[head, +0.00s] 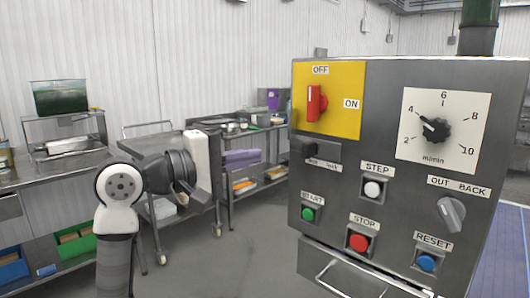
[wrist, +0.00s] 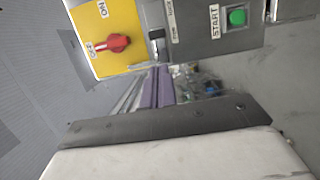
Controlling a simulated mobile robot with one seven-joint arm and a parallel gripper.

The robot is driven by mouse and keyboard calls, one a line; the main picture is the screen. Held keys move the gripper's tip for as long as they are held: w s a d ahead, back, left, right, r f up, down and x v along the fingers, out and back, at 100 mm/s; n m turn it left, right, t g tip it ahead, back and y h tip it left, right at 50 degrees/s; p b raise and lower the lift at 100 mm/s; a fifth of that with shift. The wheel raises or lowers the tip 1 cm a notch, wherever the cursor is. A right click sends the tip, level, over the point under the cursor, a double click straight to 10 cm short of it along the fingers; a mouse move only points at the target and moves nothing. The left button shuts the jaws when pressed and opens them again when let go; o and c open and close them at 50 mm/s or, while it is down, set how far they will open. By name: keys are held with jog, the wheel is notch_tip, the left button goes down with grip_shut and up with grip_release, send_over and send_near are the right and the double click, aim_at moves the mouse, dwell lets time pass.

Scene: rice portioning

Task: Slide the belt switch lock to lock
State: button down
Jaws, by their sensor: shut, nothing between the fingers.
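The belt switch lock is a black slider (head: 303,147) on a small metal plate below the yellow switch plate, on the steel control box. It sits at the left end, away from the word "lock" at the right. It also shows in the wrist view (wrist: 157,34). The red belt switch (head: 315,103) stands upright, toward OFF; it also shows in the wrist view (wrist: 116,43). My gripper (head: 260,154) has purple fingers, shut and empty, to the left of the slider and apart from it. In the wrist view the fingers (wrist: 160,70) point toward the panel just below the slider.
Steel carts stand behind my arm. Open air lies left of the box.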

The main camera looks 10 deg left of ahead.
aim_at(304, 155)
jog(key=p+x, duration=0.3)
jog(key=x, duration=0.6)
jog(key=s+d+b, duration=0.2)
jog(key=d, duration=0.1)
jog(key=shift+s+f+b, duration=0.1)
jog(key=shift+f+b, duration=0.05)
jog(key=shift+b, duration=0.15)
jog(key=shift+s+d, duration=0.15)
jog(key=shift+d, duration=0.05)
